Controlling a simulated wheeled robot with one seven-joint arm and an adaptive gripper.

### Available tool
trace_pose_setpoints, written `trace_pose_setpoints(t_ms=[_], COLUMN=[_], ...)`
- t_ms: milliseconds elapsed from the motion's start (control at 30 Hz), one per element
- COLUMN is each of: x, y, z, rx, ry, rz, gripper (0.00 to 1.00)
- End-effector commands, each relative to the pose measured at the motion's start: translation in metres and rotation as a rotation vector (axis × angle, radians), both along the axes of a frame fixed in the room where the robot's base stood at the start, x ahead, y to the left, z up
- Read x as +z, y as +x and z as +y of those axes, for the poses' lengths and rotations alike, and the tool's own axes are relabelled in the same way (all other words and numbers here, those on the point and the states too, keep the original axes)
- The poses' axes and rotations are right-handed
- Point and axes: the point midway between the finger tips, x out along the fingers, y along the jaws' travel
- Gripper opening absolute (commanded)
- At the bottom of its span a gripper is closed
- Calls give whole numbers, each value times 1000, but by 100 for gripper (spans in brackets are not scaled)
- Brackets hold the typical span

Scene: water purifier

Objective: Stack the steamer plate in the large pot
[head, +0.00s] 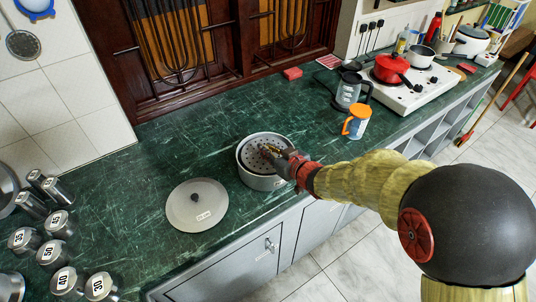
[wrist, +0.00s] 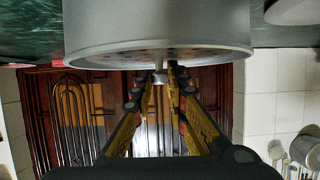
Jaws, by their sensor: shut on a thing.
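The large pot (head: 262,182) is a light grey metal pot standing on the green counter. The steamer plate (head: 258,160), dark and full of holes, lies within the pot's rim; I cannot tell how deep it sits. My gripper (head: 272,151) reaches over the pot from the right. In the wrist view, which looks upside down, the pot (wrist: 160,28) fills the top. The perforated plate (wrist: 140,54) shows just at its rim. My gripper's fingers (wrist: 165,77) are shut on the plate's small central knob. The pot's inside below the plate is hidden.
A round grey lid (head: 197,212) lies left of the pot. Several metal canisters (head: 62,224) stand at the far left. An orange-handled mug (head: 356,121), a kettle (head: 348,90) and a stove (head: 408,92) with a red pot (head: 390,68) are at the right. Counter behind the pot is clear.

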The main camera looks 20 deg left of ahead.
Motion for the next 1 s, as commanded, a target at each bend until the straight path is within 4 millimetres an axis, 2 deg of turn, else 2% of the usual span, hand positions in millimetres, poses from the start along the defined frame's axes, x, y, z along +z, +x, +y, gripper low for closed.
trace_pose_setpoints(t_ms=[67,333,867,900,1000], x=[-10,-10,-22,-22,-22], y=[0,1,1,0,0], z=[0,0,0,0,0], rx=[0,0,-1,-1,0], ry=[2,2,1,1,2], rz=[-1,-3,-3,-2,-3], gripper=[0,0,0,16,22])
